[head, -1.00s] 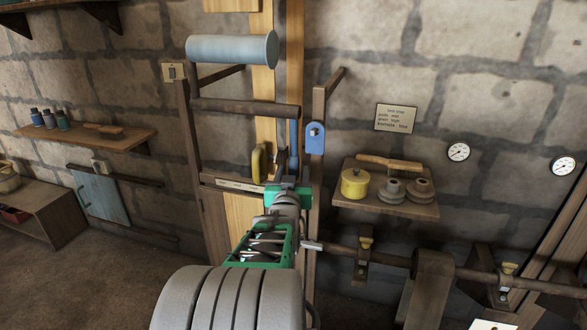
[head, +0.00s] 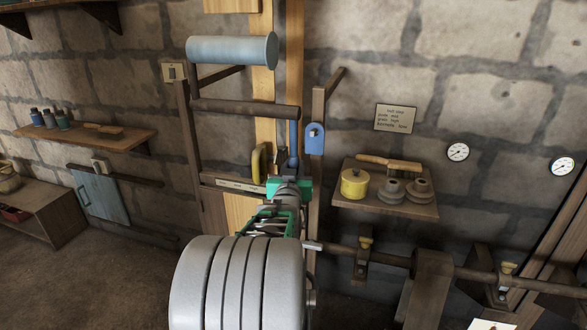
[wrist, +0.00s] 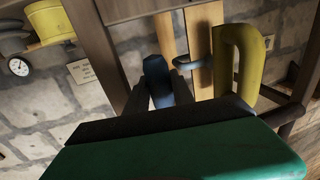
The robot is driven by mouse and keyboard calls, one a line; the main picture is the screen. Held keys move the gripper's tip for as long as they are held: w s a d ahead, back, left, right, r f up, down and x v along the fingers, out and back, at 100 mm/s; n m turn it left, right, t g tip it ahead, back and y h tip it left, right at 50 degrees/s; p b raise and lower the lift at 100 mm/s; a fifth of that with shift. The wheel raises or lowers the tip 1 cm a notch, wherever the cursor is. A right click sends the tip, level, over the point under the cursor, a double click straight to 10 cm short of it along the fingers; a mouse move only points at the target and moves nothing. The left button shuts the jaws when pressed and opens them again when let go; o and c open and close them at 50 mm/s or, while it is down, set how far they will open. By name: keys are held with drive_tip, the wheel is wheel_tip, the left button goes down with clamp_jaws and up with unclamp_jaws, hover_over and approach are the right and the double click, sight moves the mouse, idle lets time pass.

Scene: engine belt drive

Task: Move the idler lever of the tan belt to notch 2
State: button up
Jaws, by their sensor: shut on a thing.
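A tan belt (head: 262,110) runs vertically behind the dark frame. A blue lever handle (head: 293,140) hangs in front of the belts, and a yellow looped handle (head: 258,163) sits to its left. My gripper (head: 288,165) is at the lower end of the blue handle. In the wrist view my gripper's dark fingers (wrist: 155,92) are shut on the blue handle (wrist: 155,68), and the yellow handle (wrist: 236,62) is beside them, apart. A labelled strip (head: 240,185) lies below the handles. Its notch marks are too small to read, and my gripper partly hides the lever's base.
A blue roller (head: 228,49) and a dark bar (head: 245,108) cross above the handles. A frame post (head: 317,190) with a blue plate (head: 315,138) stands close on the right. A shelf (head: 385,208) with a yellow pot (head: 354,183) is farther right.

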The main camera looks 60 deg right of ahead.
clamp_jaws()
idle(0.6)
